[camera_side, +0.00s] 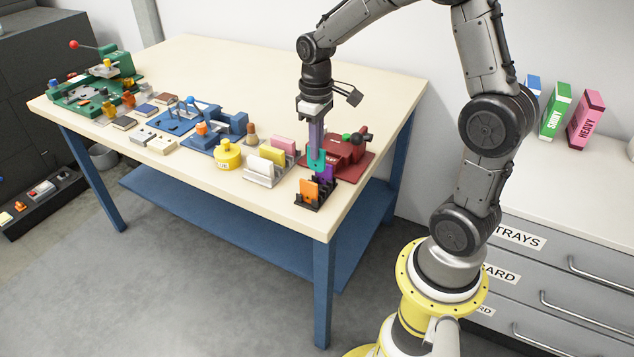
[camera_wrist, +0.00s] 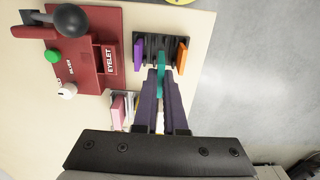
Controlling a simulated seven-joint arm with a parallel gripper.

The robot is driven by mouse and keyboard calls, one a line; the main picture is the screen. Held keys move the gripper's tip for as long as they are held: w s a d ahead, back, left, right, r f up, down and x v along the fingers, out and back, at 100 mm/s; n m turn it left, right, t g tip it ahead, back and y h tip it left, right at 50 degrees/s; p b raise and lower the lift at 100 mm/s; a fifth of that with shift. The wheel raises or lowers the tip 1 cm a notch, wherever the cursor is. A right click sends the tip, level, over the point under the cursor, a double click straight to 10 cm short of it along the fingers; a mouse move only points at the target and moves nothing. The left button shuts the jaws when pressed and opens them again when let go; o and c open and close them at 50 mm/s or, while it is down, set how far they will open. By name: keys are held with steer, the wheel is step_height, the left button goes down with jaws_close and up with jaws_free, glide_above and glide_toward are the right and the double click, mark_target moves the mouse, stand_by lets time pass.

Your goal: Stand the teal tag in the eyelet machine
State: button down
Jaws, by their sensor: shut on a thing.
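My gripper (camera_side: 317,148) points down and is shut on the teal tag (camera_side: 316,163). In the wrist view the fingertips (camera_wrist: 160,84) pinch the teal tag (camera_wrist: 160,58), which stands edge-on between the purple tag (camera_wrist: 138,53) and the orange tag (camera_wrist: 181,55) of the black rack (camera_wrist: 151,40). Whether its lower edge is still in a slot or clear of the rack I cannot tell. The red eyelet machine (camera_side: 349,149) is just behind the rack in the side view. In the wrist view the machine (camera_wrist: 84,50), marked EYELET, lies left of the rack.
A pale rack (camera_side: 262,173) with yellow and pink cards stands beside the black rack. A yellow round pot (camera_side: 228,156) and blue machines (camera_side: 197,122) are farther left. The table's edge (camera_side: 326,228) is close to the black rack. The back of the table is clear.

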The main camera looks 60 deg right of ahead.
steer(key=shift+r, duration=0.25)
steer(key=w+d, duration=0.2)
steer(key=d, duration=1)
steer(key=shift+s+a+f, duration=0.1)
steer(key=shift+a+f, duration=0.05)
steer(key=shift+f, duration=1.35)
steer(key=shift+a+f, duration=0.1)
steer(key=shift+f, duration=1.4)
steer(key=shift+f, duration=0.6)
steer(key=c, duration=1.3)
jaws_free()
steer(key=shift+o, duration=0.2)
